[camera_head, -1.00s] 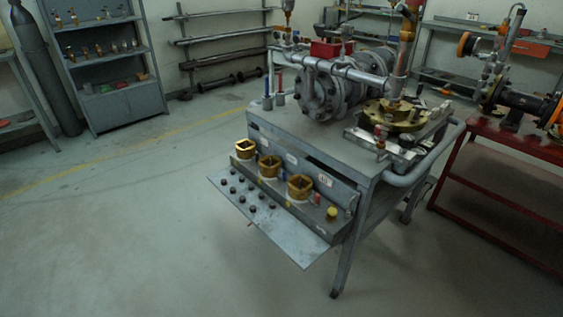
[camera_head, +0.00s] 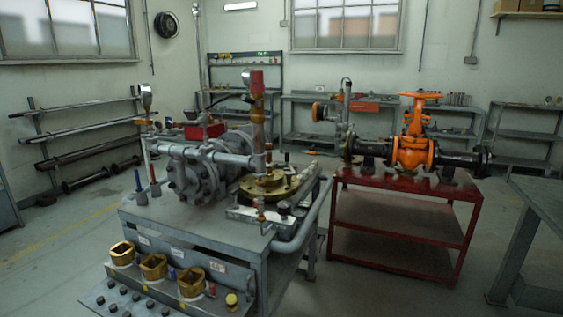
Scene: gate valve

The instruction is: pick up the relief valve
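A brass fitting with a red cap (camera_head: 257,88) stands upright on top of a vertical pipe above the grey workbench (camera_head: 140,213). It looks like a relief valve, but I cannot tell for certain. A smaller brass and red fitting (camera_head: 261,212) stands lower, at the front of the metal block on the bench. My gripper is not in view.
The bench carries a grey flanged pump body (camera_head: 190,176), a brass flange (camera_head: 268,187), a red box (camera_head: 204,131) and a curved side pipe (camera_head: 308,225). A red table (camera_head: 397,233) with an orange gate valve (camera_head: 413,150) stands right. Open floor lies left of the bench.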

